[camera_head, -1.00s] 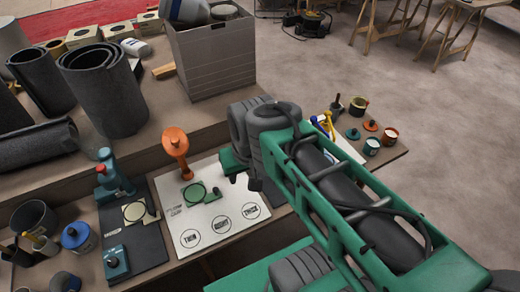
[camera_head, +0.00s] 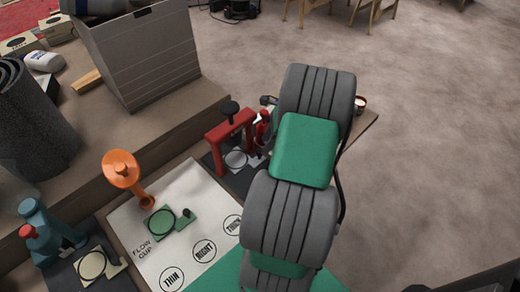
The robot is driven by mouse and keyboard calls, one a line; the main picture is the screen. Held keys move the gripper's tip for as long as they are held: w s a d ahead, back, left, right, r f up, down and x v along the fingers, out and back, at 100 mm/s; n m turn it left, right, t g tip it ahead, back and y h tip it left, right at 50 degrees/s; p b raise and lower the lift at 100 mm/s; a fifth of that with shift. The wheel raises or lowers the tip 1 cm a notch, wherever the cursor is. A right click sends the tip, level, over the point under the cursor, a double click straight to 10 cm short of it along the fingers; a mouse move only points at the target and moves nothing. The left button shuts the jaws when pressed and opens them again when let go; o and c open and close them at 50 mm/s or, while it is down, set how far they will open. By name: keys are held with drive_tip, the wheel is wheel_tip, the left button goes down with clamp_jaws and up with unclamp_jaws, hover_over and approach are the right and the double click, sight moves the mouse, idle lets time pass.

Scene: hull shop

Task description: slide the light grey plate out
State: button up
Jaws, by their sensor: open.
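A light grey round plate (camera_head: 236,159) sits low inside a red frame stand (camera_head: 217,140) with a black knob (camera_head: 228,108) on top. The stand is on a dark base on the bench, just left of my arm. A pale tab seems to show at the plate's right side, but the stand and other items crowd that area. My arm's grey and green links fill the middle right of the view. My gripper is not clearly seen; it seems hidden behind or below my arm.
A white board (camera_head: 200,235) with printed circles holds a green plate (camera_head: 160,222) and an orange-topped stand (camera_head: 121,168). A blue stand (camera_head: 42,228) with a cream plate (camera_head: 92,265) is at lower left. A grey crate (camera_head: 145,55) stands behind. A small cup (camera_head: 360,103) is at right.

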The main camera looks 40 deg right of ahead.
drive_tip(key=x, duration=0.5)
drive_tip(key=shift+r, duration=0.1)
drive_tip(key=shift+c, duration=0.3)
clamp_jaws()
idle(0.9)
